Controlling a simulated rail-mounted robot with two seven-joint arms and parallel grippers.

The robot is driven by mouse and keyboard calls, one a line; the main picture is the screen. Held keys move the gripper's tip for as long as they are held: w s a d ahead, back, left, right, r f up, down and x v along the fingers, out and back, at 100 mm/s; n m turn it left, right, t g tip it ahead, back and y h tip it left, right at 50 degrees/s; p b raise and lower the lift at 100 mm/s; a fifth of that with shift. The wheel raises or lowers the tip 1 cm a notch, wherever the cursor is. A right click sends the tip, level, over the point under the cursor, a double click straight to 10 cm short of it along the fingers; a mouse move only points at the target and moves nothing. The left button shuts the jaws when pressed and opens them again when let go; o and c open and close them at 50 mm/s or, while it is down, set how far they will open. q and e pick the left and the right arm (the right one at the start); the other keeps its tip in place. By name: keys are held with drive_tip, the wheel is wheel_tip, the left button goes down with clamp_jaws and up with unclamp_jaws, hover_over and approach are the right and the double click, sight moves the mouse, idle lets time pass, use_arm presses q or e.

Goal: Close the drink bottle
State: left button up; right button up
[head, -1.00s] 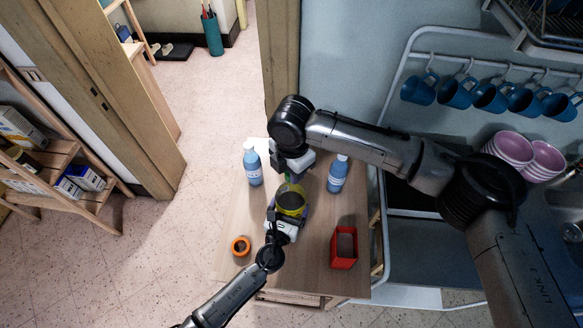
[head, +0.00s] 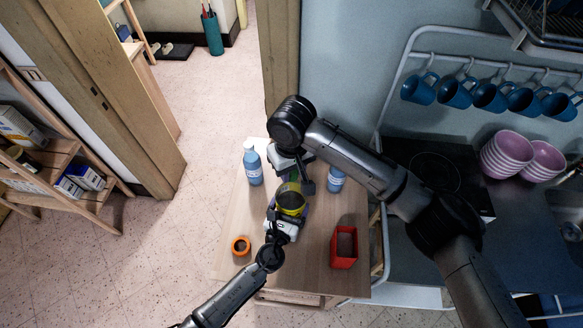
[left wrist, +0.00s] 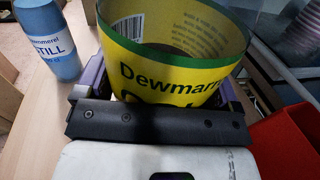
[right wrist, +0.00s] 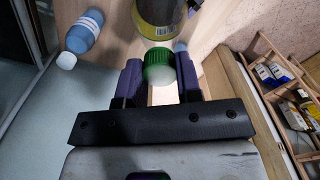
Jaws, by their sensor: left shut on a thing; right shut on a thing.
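In the head view my right gripper is behind the bottle, and my arm hides most of the cap.
Two blue bottles stand at the back of the table, one left (head: 253,166) and one right (head: 336,179), partly hidden by my right arm. An orange ring (head: 241,246) lies front left. A red open box (head: 344,248) stands front right. Bare tabletop (head: 312,250) lies between them.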

drive_tip(key=o, duration=1.1)
wheel_tip(320, 180, up, 12)
use_arm(q)
drive_tip(key=o, duration=1.5)
drive_tip(key=shift+c, duration=0.2)
drive_tip(key=v, duration=1.3)
drive_tip(key=shift+s, duration=0.4)
drive_tip(key=shift+a, duration=0.1)
